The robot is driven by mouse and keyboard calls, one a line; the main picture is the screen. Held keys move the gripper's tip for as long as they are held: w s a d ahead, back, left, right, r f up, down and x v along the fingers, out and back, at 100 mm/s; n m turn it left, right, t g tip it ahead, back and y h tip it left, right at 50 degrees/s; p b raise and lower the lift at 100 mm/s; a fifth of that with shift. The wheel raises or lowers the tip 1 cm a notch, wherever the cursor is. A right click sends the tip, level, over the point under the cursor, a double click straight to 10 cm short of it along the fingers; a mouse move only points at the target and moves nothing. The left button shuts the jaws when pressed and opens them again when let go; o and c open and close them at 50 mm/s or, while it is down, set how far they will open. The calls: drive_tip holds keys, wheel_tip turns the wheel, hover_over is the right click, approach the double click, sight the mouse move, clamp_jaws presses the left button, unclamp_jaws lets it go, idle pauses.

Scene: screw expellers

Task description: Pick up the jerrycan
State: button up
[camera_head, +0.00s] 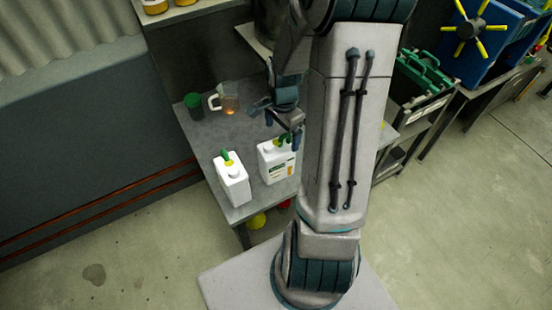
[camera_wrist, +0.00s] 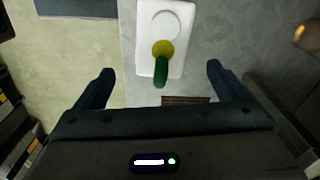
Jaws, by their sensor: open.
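Two white jerrycans stand upright on a grey metal table (camera_head: 207,140). The left jerrycan (camera_head: 233,183) has a green spout and stands near the front edge. The right jerrycan (camera_head: 272,165) has a printed label and green on top, and is partly covered by my arm. My gripper (camera_head: 281,124) is open and empty, just above and behind the right jerrycan. In the wrist view, a white jerrycan (camera_wrist: 178,65) with a yellow cap and green spout shows between and beyond my open fingers (camera_wrist: 160,70). I cannot tell which of the two it is.
A glass jug (camera_head: 229,100) with a glowing spot and a dark green cup (camera_head: 193,105) stand at the table's back left. A cart with green items (camera_head: 425,72) and a blue machine (camera_head: 480,35) stand to the right. Open floor (camera_head: 120,265) lies at front left.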

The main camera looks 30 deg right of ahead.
sight(277, 157)
drive_tip(key=shift+w+a+f+p, duration=0.1)
drive_tip(key=shift+f+p, duration=0.1)
drive_tip(key=shift+f, duration=1.45)
drive_tip(key=shift+a+f+p, duration=0.1)
drive_tip(key=shift+f+p, duration=0.1)
drive_tip(key=shift+f, duration=1.45)
drive_tip(key=shift+c, duration=0.2)
clamp_jaws()
